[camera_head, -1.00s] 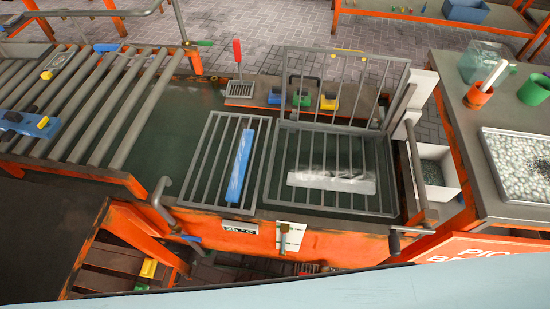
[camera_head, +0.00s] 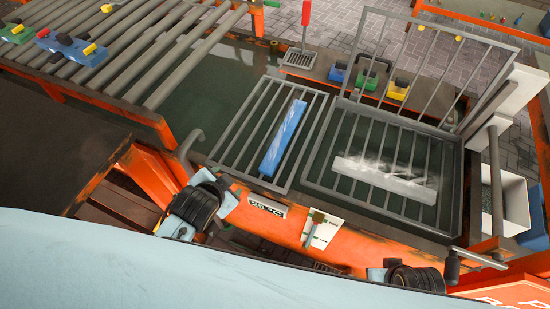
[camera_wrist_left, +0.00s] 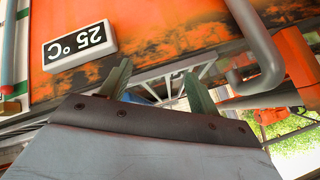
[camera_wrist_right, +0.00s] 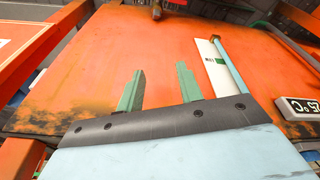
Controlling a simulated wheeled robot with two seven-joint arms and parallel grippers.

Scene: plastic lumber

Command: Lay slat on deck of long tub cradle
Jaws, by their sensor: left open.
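A blue slat (camera_head: 283,138) lies on the left barred rack (camera_head: 240,135) of the orange tub. I cannot tell which part is the deck. My right gripper (camera_wrist_right: 160,72) is open and empty, facing the orange front.
A roller conveyor (camera_head: 150,50) with coloured blocks stands at the left. Coloured blocks (camera_head: 367,80) sit on the tub's back ledge. A bent pipe handle (camera_head: 187,155) and a right-hand crank (camera_head: 480,260) stick out near the front. A white bin (camera_head: 505,200) stands at the right.

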